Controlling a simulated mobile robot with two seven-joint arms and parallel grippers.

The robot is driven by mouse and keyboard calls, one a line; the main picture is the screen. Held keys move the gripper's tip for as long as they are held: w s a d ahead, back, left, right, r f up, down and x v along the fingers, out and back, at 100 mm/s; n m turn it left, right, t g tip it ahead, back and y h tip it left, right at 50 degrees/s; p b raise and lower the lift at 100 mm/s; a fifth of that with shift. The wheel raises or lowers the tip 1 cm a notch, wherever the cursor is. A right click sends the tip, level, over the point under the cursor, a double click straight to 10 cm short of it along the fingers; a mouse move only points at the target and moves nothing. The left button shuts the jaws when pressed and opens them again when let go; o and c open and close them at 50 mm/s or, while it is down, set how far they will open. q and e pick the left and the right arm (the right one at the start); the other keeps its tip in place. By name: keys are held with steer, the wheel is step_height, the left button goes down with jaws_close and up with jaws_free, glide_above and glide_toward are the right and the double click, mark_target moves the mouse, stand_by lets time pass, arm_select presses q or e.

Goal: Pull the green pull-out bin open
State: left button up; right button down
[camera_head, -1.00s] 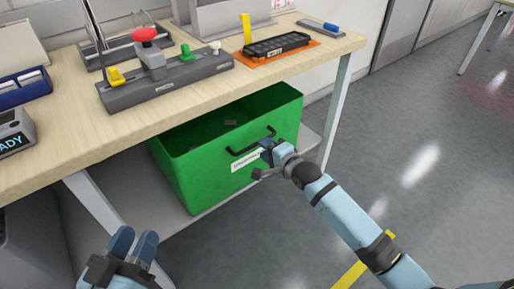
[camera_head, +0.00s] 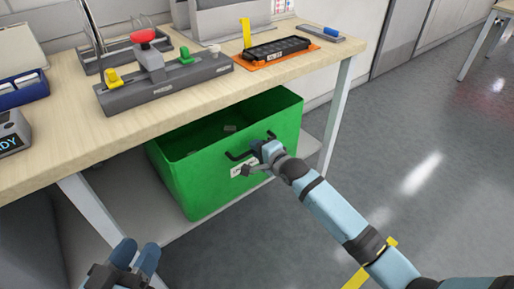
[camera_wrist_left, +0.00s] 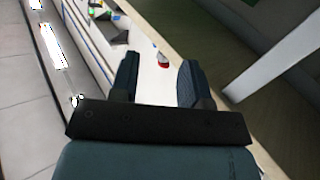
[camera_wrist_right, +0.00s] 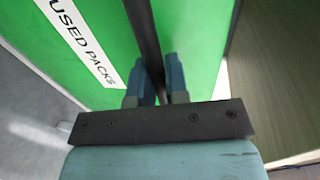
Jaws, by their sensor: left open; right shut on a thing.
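The green pull-out bin (camera_head: 200,183) sits on the shelf under the table and juts out past the table's front edge, so part of its inside shows. Its front carries a black bar handle (camera_head: 236,156) and a white label, which reads "USED PACKS" in the right wrist view (camera_wrist_right: 78,40). My right gripper (camera_head: 266,150) is shut on the handle; in the right wrist view its fingers (camera_wrist_right: 158,84) close around the black bar. My left gripper (camera_head: 136,256) is open and empty, low at the left, apart from the bin.
The wooden table (camera_head: 180,112) above holds a grey fixture (camera_head: 165,88) with coloured knobs and an orange mat (camera_head: 262,60) with a black tray. A table leg (camera_head: 336,115) stands right of the bin. The floor (camera_head: 420,140) in front and to the right is open.

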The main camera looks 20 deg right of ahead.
steer(key=shift+s, duration=0.1)
arm_select(q)
step_height(320, 180, up, 8)
steer(key=t+p, duration=0.3)
steer(key=p, duration=0.4)
steer(key=s+a+f+g+y+p, duration=0.2)
steer(key=a+f+g+y+p, duration=0.3)
steer(key=f+p, duration=0.4)
step_height(320, 180, down, 3)
steer(key=shift+s+a+r+n+g+p, duration=0.1)
steer(key=shift+s+a+n+g+p, duration=0.25)
steer(key=shift+a+g, duration=0.4)
arm_select(e)
steer(key=f+v, duration=0.3)
steer(key=v, duration=1.1)
steer(key=s+f+v, duration=0.1)
steer(key=f+v, duration=0.2)
steer(key=v, duration=1.1)
steer(key=shift+s+d, duration=0.2)
steer(key=c, duration=1.1)
jaws_free()
steer(key=shift+c, duration=0.2)
arm_select(q)
steer(key=shift+s+a+p, duration=0.15)
steer(key=shift+a+p, duration=0.05)
steer(key=shift+p, duration=0.75)
arm_select(e)
steer(key=v, duration=1.4)
